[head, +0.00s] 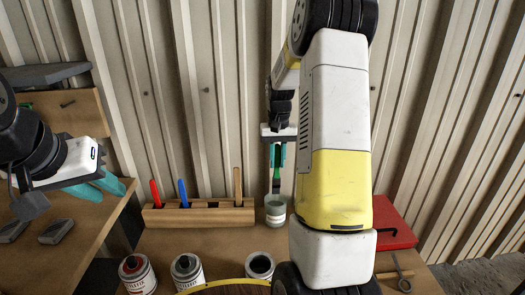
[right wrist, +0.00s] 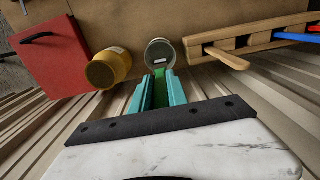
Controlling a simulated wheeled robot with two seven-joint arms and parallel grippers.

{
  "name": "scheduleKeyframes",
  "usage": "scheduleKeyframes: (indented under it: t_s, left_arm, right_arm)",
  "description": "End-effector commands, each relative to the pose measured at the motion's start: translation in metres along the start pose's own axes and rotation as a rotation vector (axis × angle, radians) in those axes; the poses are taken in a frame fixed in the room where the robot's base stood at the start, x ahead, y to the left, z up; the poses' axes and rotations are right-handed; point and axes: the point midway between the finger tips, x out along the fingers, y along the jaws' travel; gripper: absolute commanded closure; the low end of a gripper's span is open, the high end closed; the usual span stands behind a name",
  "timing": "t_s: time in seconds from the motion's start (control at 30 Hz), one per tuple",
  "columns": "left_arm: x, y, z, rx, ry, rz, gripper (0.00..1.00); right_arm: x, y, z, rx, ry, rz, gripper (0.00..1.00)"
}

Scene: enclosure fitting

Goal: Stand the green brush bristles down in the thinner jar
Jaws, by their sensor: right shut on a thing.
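The green brush (head: 276,180) hangs upright, lower end down, from my right gripper (head: 278,158), whose teal fingers are shut on it. The thinner jar (head: 275,212), a small pale jar with a label, stands on the table directly below. The brush's lower end is at the jar's mouth; I cannot tell how far inside it is. In the right wrist view the green brush (right wrist: 160,88) lies between the fingers and points at the jar (right wrist: 160,52). My left gripper (head: 102,188) is empty at the left, over the side shelf; its finger gap is unclear.
A wooden rack (head: 200,214) with red, blue and wooden handles stands left of the jar. Several cans (head: 187,272) stand in front. A red case (head: 396,225) lies at right. A yellow container (right wrist: 112,68) stands near the jar in the right wrist view.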

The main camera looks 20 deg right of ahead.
Motion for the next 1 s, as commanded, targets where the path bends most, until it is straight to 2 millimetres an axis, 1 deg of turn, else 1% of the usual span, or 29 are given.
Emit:
scheduleKeyframes:
  t_s: [0.8,1.0]
  left_arm:
    - [0.000,0.000,0.000,0.000,0.000,0.000,0.70]
    - [0.000,0.000,0.000,0.000,0.000,0.000,0.70]
  right_arm:
    - [0.066,0.000,0.001,0.000,-0.002,0.000,1.00]
    - [0.079,0.000,0.000,0.000,-0.001,0.000,1.00]
